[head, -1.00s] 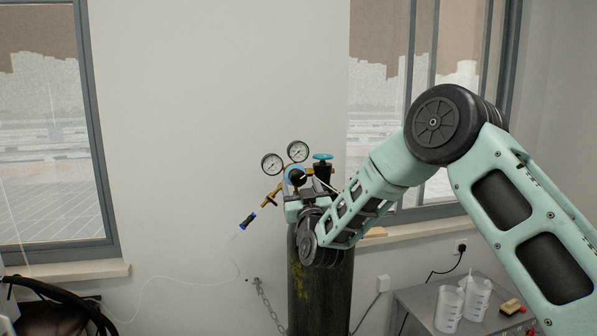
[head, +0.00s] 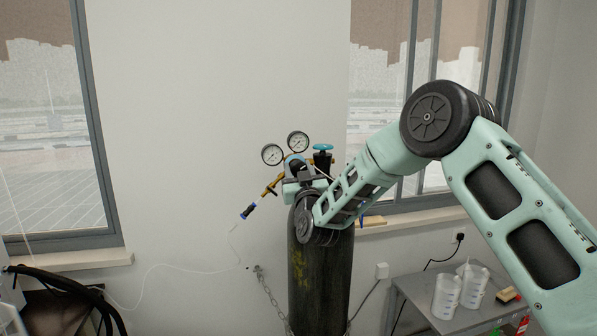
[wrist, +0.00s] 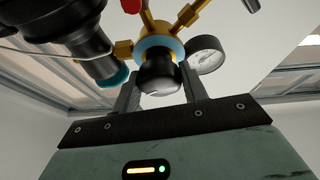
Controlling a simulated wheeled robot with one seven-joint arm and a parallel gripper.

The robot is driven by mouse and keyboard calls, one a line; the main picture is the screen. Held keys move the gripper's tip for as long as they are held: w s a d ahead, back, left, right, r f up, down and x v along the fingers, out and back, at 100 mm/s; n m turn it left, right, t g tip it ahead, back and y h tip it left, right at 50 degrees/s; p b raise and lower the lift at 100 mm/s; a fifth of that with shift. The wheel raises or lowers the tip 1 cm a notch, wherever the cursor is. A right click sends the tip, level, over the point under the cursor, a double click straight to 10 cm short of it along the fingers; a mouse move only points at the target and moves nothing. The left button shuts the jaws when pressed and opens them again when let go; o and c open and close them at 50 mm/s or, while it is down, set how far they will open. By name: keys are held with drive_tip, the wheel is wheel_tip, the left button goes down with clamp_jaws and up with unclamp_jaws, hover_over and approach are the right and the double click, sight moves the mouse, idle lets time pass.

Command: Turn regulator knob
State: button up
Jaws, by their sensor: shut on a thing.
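The regulator knob is a dark round cap below a blue ring on the brass regulator; in the wrist view the knob (wrist: 160,78) sits between my two fingers. My gripper (wrist: 163,92) is shut on it, one finger on each side. In the head view my gripper (head: 292,185) is at the regulator (head: 284,172), in front of the gas cylinder's top; its fingertips are too small to make out there. Two round gauges (head: 297,141) stand above the regulator. The dark cylinder (head: 318,285) stands upright against the wall.
A blue valve handwheel (head: 323,147) on a black valve is just right of the regulator. A chain (head: 267,291) runs from wall to cylinder. A grey table (head: 410,290) with white jugs stands lower right.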

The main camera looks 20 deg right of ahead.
drive_tip(key=shift+f+n+b, duration=0.1)
drive_tip(key=shift+n+b, duration=0.3)
drive_tip(key=shift+b, duration=0.15)
drive_tip(key=shift+f+n+y+b, duration=0.15)
drive_tip(key=shift+n+y+b, duration=0.7)
drive_tip(key=shift+b, duration=0.3)
drive_tip(key=n+y+b, duration=0.2)
drive_tip(key=n+b, duration=0.2)
drive_tip(key=n+y+b, duration=0.1)
drive_tip(key=n+b, duration=0.2)
drive_tip(key=shift+n+g+b, duration=0.25)
drive_tip(key=shift+g+b, duration=0.05)
drive_tip(key=shift+g, duration=0.1)
drive_tip(key=n+b, duration=0.1)
drive_tip(key=n+g+y+b, duration=0.1)
drive_tip(key=n, duration=0.1)
drive_tip(key=n+y+b, duration=0.1)
drive_tip(key=shift+d+r+n+g+b, duration=0.1)
drive_tip(key=shift+r+n+g+b, duration=0.2)
drive_tip(key=shift+n, duration=0.1)
drive_tip(key=o, duration=1)
drive_tip(key=shift+c, duration=0.2)
